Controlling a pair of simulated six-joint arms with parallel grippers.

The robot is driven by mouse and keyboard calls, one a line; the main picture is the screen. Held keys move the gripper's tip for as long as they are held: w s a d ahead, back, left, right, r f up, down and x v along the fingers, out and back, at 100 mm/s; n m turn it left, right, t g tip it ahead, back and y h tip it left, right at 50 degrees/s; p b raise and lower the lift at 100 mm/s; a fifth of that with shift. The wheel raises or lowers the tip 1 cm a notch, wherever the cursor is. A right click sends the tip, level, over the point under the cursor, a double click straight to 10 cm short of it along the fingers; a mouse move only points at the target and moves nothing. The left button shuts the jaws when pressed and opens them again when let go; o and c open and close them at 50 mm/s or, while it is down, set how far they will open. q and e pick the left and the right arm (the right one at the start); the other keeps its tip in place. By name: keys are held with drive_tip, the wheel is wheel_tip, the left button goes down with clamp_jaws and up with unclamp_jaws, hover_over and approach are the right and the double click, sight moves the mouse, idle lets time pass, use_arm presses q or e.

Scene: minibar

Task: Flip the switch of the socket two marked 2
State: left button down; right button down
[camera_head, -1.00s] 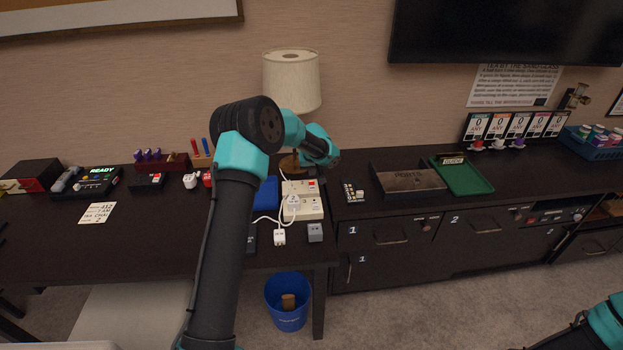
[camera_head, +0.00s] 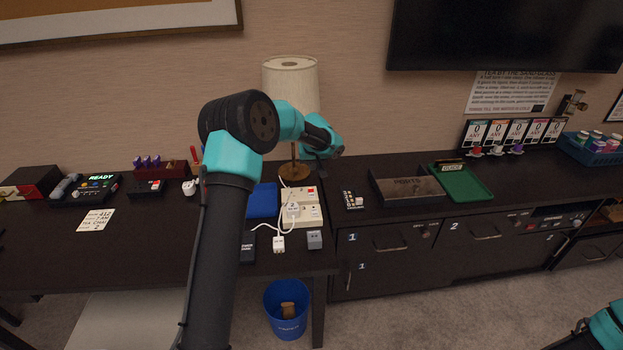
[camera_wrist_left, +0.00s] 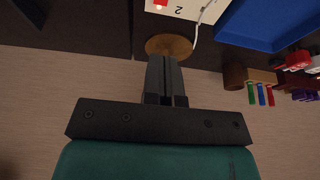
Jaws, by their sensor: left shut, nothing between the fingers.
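Two cream sockets sit near the right end of the desk. The rear socket (camera_head: 299,193) has a red switch at its right end. A digit 2 shows on a cream socket (camera_wrist_left: 181,11) at the top of the left wrist view, with its red switch (camera_wrist_left: 160,4) at the picture's edge. The front socket (camera_head: 312,212) holds a white plug (camera_head: 293,210). My left gripper (camera_wrist_left: 165,62) is shut and empty, pointing toward the lamp base and apart from the sockets. In the head view its wrist is above and behind them. My right gripper is out of view.
A lamp (camera_head: 291,90) with a round wooden base (camera_wrist_left: 170,45) stands just behind the sockets. A blue tray (camera_head: 262,200) lies left of them. A grey adapter (camera_head: 314,240) and a white plug (camera_head: 278,244) lie in front.

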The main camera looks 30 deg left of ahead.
sight(311, 190)
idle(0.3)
use_arm(q)
drive_tip(key=x, duration=1.2)
drive_tip(key=shift+f, duration=0.95)
drive_tip(key=shift+f, duration=0.1)
